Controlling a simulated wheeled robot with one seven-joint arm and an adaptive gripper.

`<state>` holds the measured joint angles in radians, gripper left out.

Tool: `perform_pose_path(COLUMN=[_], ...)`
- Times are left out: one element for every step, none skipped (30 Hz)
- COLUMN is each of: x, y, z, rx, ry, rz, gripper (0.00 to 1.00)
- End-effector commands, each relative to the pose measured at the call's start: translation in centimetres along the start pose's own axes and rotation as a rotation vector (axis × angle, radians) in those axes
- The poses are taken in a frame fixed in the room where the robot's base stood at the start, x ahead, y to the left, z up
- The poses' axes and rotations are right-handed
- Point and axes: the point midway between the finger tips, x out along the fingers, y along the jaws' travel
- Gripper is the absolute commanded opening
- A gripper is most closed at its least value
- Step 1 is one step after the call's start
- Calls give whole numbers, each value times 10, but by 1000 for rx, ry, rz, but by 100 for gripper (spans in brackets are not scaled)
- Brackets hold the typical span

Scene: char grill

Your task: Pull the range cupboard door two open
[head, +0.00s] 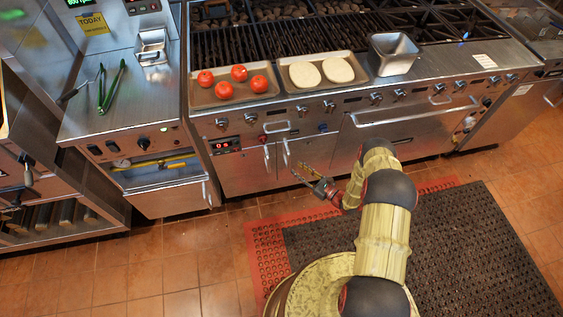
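The steel range (345,95) stands along the back. Its front has two cupboard doors side by side, a left door (240,174) and a right door (325,150). Their upright bar handles are close together near the meeting edge: the left handle (267,158) and the right handle (286,154). No door carries a readable number. Both doors look shut or nearly so. My gripper (302,172) is just in front of the right door, below and right of its handle. Its fingers look apart, with nothing seen between them. Contact with the handle cannot be told.
A tray of tomatoes (208,99), a tray with two pale rounds (285,84) and a steel pan (393,55) stand on the range. A wide oven handle (414,112) is at right. A dark mat (460,240) and red mat (262,262) cover the floor.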

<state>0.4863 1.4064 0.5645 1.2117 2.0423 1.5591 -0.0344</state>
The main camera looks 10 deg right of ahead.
Motion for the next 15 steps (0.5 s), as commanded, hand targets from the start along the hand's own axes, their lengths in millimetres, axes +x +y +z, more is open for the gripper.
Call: perform_pose_path(x=[0,0,2,4,6,11,15,19,26,31,36,42,46,51,56], y=[-5,-7,-7,-7,-7,-7,-6,-6,-6,-6,-6,-6,-6,-6,-6], z=[3,5,7,8,8,8,8,8,8,9,8,8,8,8,9], rx=[1,0,-1,-2,-2,-3,-3,-4,-4,-5,-5,-4,-4,-3,-3], ry=[-11,-20,-29,-32,-33,-33,-33,-33,-33,-33,-33,-32,-32,-31,-32], rz=[-21,-29,-29,-27,-27,-26,-25,-23,-23,-23,-22,-23,-23,-22,-23], gripper=[30,30,30,30,30,30,30,30,30,30,30,30,30,30,30])
